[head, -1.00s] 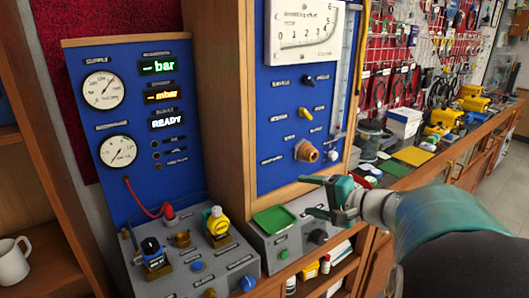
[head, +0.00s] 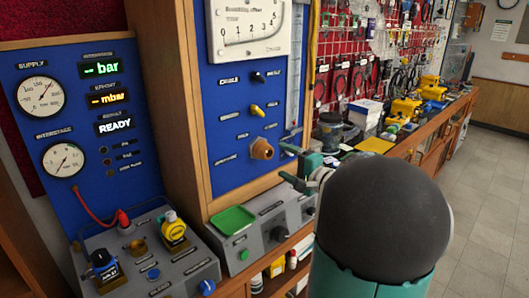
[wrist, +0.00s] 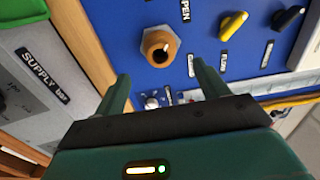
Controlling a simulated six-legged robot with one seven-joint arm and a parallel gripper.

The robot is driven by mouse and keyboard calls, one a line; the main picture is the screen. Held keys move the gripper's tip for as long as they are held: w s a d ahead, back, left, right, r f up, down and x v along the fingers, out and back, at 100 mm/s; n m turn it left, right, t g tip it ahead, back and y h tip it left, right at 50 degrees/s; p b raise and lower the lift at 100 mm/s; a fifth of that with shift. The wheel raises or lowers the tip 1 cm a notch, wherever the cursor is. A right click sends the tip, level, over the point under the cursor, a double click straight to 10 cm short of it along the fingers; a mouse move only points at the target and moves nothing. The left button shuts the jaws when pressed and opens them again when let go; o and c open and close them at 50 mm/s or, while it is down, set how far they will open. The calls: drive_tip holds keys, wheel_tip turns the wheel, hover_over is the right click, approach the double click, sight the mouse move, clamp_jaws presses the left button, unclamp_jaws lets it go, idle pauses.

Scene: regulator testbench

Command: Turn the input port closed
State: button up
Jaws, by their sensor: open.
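My gripper (head: 284,163) is open and empty, just right of and slightly below the hex fitting. In the wrist view the hex fitting (wrist: 158,46) shows beyond the fingertips (wrist: 160,72), apart from both. The yellow knob (wrist: 233,25) and black knob (wrist: 288,18) are to its right.
Below the panel is a grey box (head: 240,255) with a green tray (head: 233,219). Left stands a gauge panel (head: 92,165) and a grey test box (head: 150,260) with yellow and blue regulators. A wooden frame (head: 198,110) edges the panel. Floor on the right is clear.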

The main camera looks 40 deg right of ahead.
sight(269, 153)
drive_tip(key=w, duration=0.9)
drive_tip(key=shift+a, duration=0.2)
drive_tip(key=c, duration=1)
